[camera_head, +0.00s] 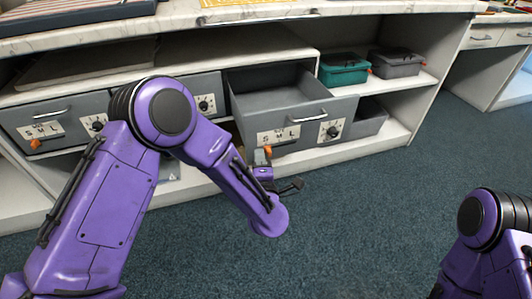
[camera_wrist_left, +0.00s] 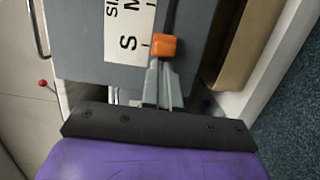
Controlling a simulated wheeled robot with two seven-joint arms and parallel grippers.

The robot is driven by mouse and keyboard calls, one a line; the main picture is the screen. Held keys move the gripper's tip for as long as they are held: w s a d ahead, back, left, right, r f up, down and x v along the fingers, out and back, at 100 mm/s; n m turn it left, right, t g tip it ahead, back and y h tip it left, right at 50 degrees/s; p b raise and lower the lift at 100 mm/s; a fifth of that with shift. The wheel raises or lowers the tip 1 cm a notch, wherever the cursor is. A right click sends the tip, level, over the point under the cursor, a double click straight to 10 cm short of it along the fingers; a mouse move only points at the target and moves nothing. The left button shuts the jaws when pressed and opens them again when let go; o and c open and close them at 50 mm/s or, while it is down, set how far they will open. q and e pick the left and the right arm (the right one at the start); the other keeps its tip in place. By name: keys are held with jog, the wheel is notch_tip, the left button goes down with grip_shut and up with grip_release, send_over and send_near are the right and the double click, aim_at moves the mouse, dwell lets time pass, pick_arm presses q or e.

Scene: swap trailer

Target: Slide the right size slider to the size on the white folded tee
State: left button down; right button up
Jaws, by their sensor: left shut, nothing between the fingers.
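The right size slider, an orange knob (camera_head: 267,150), sits under the S M L label (camera_head: 278,136) on the front of the pulled-out grey drawer (camera_head: 322,118). In the left wrist view the orange knob (camera_wrist_left: 165,46) is beside the letter S on the label (camera_wrist_left: 128,38). My left gripper (camera_head: 263,162) is shut with nothing held. Its fingertips (camera_wrist_left: 161,66) are right at the knob; I cannot tell whether they touch it. The left size slider (camera_head: 36,143) is at the S end of its label. I cannot make out a white folded tee. My right gripper is out of view.
A grey drawer with a dial (camera_head: 203,104) is shut left of the open one. A teal bin (camera_head: 343,69) and a grey bin (camera_head: 396,63) stand on the shelf at right. A white marble counter (camera_head: 240,35) runs above. The blue carpet (camera_head: 370,215) in front is clear.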

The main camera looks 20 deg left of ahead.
pick_arm(q)
jog(key=shift+w+d+b, duration=0.15)
jog(key=shift+w+d, duration=0.3)
jog(key=shift+d, duration=0.2)
jog(key=shift+w+d+b, duration=0.15)
jog(key=shift+w+d, duration=0.25)
jog(key=shift+d, duration=0.2)
jog(key=p, duration=0.3)
send_near(270, 155)
jog(key=shift+s+d, duration=0.15)
jog(key=shift+d, duration=0.15)
